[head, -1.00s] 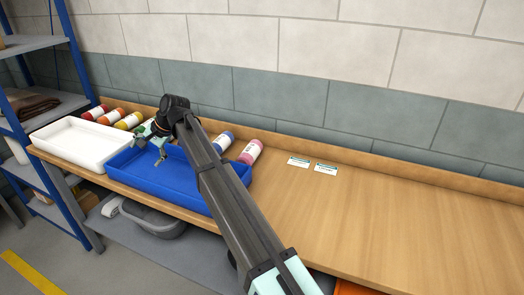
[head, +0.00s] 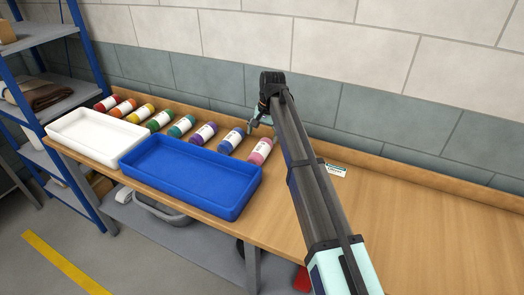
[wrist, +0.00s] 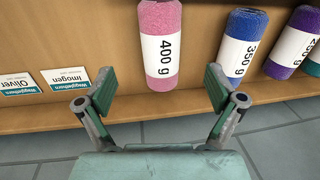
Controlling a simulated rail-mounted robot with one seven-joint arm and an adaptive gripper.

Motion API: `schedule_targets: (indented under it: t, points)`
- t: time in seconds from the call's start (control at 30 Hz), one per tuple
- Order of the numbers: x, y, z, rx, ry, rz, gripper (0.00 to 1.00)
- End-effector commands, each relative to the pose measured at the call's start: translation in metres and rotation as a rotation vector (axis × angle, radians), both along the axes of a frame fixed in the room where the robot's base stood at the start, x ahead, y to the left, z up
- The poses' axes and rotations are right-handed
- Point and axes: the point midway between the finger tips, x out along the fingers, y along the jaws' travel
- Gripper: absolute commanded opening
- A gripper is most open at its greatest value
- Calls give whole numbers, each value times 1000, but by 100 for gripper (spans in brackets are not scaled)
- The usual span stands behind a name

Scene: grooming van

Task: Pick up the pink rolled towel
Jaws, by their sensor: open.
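The pink rolled towel (head: 260,151) lies on the wooden counter at the right end of a row of coloured rolls. In the wrist view the pink rolled towel (wrist: 160,40) has a white label reading "400 g". My gripper (wrist: 163,93) is open and empty, with its fingers spread to either side of the towel's near end in the picture. I cannot tell how high the gripper is above the counter. In the head view my gripper (head: 256,122) is above the back of the counter near the blue and pink rolls, partly hidden by my arm.
A blue roll labelled "350 g" (wrist: 240,45) lies beside the pink one, with purple and other rolls beyond. A blue tray (head: 226,212) and a white tray (head: 62,127) stand in front. Two name cards (wrist: 65,83) lie nearby. The counter's right side is clear.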

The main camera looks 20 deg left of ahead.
Motion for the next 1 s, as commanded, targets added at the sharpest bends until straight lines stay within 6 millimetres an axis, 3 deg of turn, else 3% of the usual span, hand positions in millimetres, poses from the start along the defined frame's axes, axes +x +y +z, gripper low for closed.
schedule_targets:
  t: [0.3, 0.67, 1.0]
  points:
    - [0, 8, -50, 0, 0, 0, 93]
    - [1, 11, -67, 1, 0, 0, 93]
    - [2, 18, -106, 1, 0, -1, 93]
